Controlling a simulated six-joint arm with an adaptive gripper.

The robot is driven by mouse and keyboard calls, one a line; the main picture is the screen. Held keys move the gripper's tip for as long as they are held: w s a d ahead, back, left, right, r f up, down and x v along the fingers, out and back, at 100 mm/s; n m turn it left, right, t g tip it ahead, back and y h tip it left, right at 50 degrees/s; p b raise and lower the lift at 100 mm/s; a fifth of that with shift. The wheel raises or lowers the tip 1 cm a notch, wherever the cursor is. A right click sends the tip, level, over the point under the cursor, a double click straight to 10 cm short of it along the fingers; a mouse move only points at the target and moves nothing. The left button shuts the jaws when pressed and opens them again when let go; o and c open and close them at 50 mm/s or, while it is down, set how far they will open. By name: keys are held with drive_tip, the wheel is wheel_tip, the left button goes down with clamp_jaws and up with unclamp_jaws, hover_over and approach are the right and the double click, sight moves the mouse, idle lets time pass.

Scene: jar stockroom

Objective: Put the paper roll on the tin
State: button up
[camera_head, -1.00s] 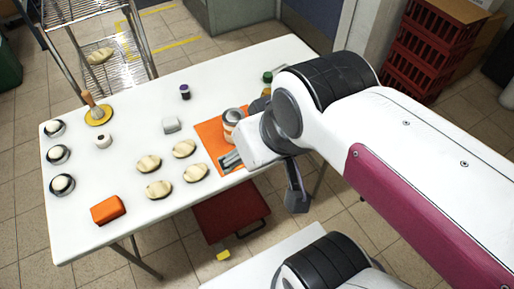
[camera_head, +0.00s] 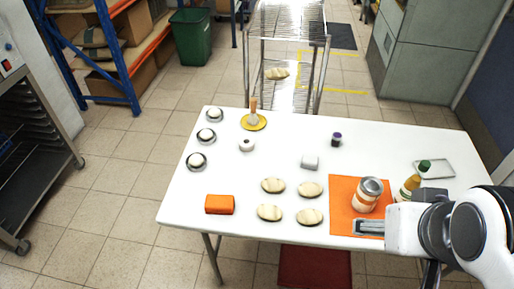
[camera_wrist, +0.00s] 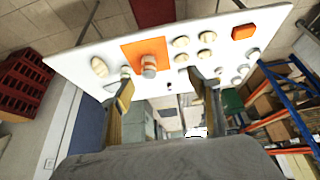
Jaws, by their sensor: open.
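A short white roll with a dark hole in its top (camera_head: 247,145), apparently the paper roll, stands on the left half of the table, near the yellow dish. A silver-topped can with a pale orange and white body (camera_head: 368,194), apparently the tin, stands upright on the orange mat; it also shows in the wrist view (camera_wrist: 149,66). Nothing rests on its top. My gripper (camera_head: 368,228) is over the mat's front edge, on the near side of the can. In the wrist view, my gripper's fingers (camera_wrist: 160,92) are apart with nothing between them.
A green-capped bottle (camera_head: 413,182) stands right of the can. An orange block (camera_head: 219,204) lies front left.

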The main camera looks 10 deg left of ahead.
drive_tip(key=w+a+f+n+t, duration=0.1)
drive_tip(key=w+a, duration=0.1)
drive_tip(key=w, duration=1)
drive_tip(key=w+a+f+n+t, duration=0.1)
drive_tip(key=w+a+n+t, duration=0.1)
drive_tip(key=w, duration=1)
drive_tip(key=w+a+f+n+t, duration=0.1)
drive_tip(key=w+a+f, duration=0.1)
drive_tip(key=w, duration=1.1)
drive_tip(key=n+y, duration=0.4)
drive_tip(key=y, duration=0.2)
approach(247, 144)
drive_tip(key=w+d+r, duration=0.5)
drive_tip(key=d+r, duration=0.1)
drive_tip(key=r, duration=0.1)
drive_tip(key=shift+n+g+y, duration=0.4)
drive_tip(key=shift+g+y, duration=0.5)
drive_tip(key=a+f, duration=0.1)
drive_tip(key=f, duration=0.1)
drive_tip(key=a+f, duration=0.2)
drive_tip(key=f, duration=0.1)
drive_tip(key=s+a+f, duration=0.1)
drive_tip(key=a+f, duration=0.1)
drive_tip(key=f, duration=0.1)
drive_tip(key=shift+s+a, duration=0.1)
drive_tip(key=shift+a, duration=0.1)
drive_tip(key=shift+s+a+f, duration=0.1)
drive_tip(key=shift+a+f, duration=0.25)
drive_tip(key=shift+f, duration=0.05)
